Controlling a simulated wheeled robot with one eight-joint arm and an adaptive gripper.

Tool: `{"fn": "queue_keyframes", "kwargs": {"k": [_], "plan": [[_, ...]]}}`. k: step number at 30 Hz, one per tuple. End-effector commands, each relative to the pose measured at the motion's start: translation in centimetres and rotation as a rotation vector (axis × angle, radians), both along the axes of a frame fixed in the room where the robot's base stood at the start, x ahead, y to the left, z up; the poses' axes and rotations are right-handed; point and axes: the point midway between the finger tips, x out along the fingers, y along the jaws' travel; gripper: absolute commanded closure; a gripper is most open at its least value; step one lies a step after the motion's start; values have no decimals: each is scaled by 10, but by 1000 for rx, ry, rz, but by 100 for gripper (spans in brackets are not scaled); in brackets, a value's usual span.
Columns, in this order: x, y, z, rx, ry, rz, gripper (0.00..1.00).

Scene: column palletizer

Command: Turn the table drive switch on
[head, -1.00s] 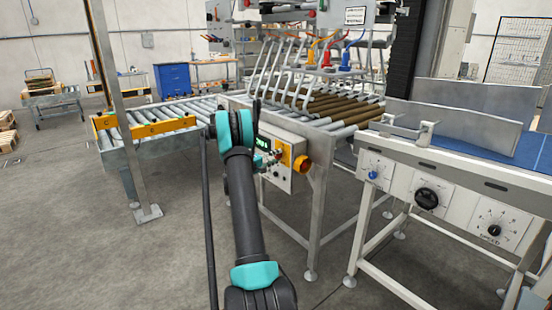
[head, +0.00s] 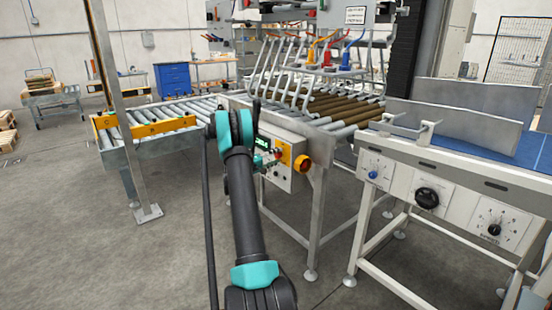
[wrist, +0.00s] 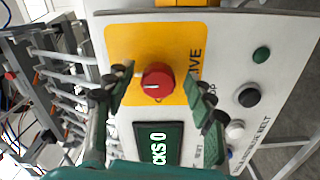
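The table drive switch is a round red knob (wrist: 158,82) on a yellow plate, with lettering ending in "IVE" beside it. In the wrist view a small pale mark shows on the knob's lower left. My gripper (wrist: 163,88) is open, with one dark finger on each side of the knob. I cannot tell whether either finger touches it. In the head view my gripper (head: 268,158) is at the front of the control panel (head: 283,180), and my arm partly hides the panel.
A green display (wrist: 158,143) reading "CKS 0" lies below the knob in the wrist view. Green (wrist: 261,55), black (wrist: 249,97) and white (wrist: 235,129) buttons are to the right. A conveyor stand (head: 455,195) stands at right.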

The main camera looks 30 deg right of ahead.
Motion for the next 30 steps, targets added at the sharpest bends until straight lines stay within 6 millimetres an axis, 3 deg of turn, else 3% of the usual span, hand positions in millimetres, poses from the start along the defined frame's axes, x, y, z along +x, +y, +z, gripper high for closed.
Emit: {"fn": "queue_keyframes", "kwargs": {"k": [7,11,24,30], "plan": [[0,2,1,-1,1,1,46],[0,14,1,-2,1,2,46],[-7,98,0,-1,1,3,46],[-9,117,0,0,0,2,46]]}}
